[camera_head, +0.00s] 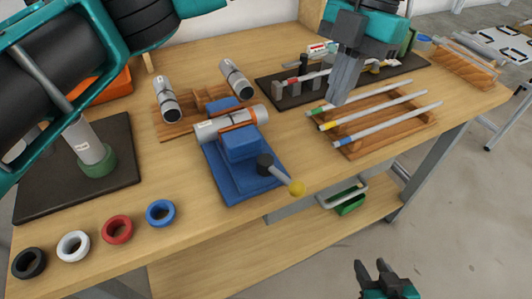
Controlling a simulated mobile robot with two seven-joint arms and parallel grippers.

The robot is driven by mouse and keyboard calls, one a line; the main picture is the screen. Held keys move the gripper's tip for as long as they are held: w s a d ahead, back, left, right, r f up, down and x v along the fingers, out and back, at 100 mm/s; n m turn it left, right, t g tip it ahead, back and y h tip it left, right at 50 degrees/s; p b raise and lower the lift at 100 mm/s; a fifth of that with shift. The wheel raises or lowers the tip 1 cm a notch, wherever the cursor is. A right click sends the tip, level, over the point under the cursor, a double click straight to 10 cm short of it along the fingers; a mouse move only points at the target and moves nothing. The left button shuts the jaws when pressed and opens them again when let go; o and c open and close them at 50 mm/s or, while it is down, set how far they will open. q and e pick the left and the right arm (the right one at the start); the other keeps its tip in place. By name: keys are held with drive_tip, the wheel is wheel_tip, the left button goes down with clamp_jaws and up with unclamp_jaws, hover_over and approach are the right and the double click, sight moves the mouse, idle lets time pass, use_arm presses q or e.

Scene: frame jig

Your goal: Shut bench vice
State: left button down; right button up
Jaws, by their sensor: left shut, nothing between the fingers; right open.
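The blue bench vice (238,183) stands at the front middle of the workbench. Its handle is a grey bar from a dark hub (265,164) to a yellow knob (297,188), pointing right and down. A silver tube with an orange band (218,126) lies across the vice at its jaws; I cannot tell whether the jaws touch it. My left gripper (337,98) is shut and empty, pointing down above the back of the bench, right of the vice and apart from it. My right gripper (371,267) is open and empty, low in front of the bench.
A wooden rack (385,130) with several colour-tipped rods is right of the vice. Two silver tubes sit on a wooden holder (180,131) behind it. Coloured rings, including a blue one (161,213), lie front left. A dark mat (50,190) bears a green-based tube. My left arm covers the upper left.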

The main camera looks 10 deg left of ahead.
use_arm(q)
approach(280, 176)
drive_tip(key=w+d+f, duration=0.2)
drive_tip(key=d+f, duration=0.2)
drive_tip(key=f, duration=0.1)
drive_tip(key=shift+m, duration=0.3)
drive_tip(key=shift+s+a+f, duration=0.25)
drive_tip(key=shift+s+a, duration=0.45)
drive_tip(key=shift+s, duration=0.05)
drive_tip(key=shift+s+a+f, duration=0.3)
drive_tip(key=shift+s+a, duration=0.4)
